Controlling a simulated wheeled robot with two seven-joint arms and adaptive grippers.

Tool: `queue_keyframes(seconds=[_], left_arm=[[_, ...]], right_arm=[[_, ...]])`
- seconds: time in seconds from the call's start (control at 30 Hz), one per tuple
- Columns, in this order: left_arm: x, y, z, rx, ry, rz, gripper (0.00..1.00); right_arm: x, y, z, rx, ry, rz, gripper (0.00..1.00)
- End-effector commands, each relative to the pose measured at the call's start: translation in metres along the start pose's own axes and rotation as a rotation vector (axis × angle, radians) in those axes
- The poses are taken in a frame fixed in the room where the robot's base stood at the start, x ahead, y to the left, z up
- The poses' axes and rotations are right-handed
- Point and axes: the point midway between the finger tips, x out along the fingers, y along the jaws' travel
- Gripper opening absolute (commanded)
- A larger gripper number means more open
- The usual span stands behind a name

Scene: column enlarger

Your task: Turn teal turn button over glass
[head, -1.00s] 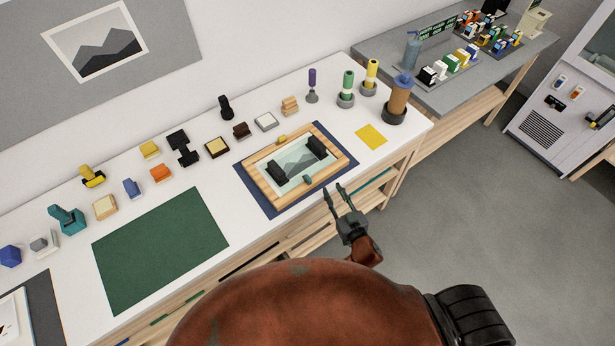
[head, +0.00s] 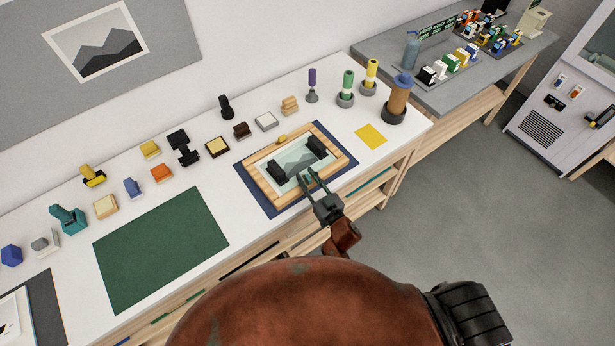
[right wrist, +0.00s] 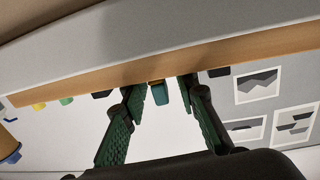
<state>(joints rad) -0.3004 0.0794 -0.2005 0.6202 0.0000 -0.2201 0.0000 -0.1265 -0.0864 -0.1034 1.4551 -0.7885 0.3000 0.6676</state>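The wooden frame (head: 258,183) lies on a dark blue mat (head: 350,182). Inside it are glass (head: 280,163) over a mountain picture and two black blocks (head: 317,146). The teal turn button (right wrist: 160,93) sits at the frame's near edge; in the head view my gripper partly covers it. My right gripper (head: 307,174) reaches the frame's near side with its fingers apart. In the right wrist view the button lies between the fingertips (right wrist: 161,91), with a visible gap on each side. My left gripper is not in view.
A yellow turn button (head: 282,139) is on the frame's far edge. Stamps and small blocks line the table behind and left. A brown bottle (head: 397,100) stands back right, near a yellow sheet (head: 370,136). A green mat (head: 160,247) lies clear at left.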

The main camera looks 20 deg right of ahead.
Motion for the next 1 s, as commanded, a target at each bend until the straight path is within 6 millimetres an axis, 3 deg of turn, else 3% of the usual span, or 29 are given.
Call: queue_keyframes(seconds=[0.27,0.67,1.0], left_arm=[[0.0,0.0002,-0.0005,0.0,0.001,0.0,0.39],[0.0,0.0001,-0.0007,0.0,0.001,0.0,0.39],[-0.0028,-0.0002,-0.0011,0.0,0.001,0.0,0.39]], right_arm=[[0.0013,0.0001,0.0001,0.0,0.0,0.0,0.27],[0.0009,0.0003,0.0001,0.0,0.0,0.001,0.0],[0.0013,0.0,-0.0009,-0.002,0.0,-0.015,0.0]])
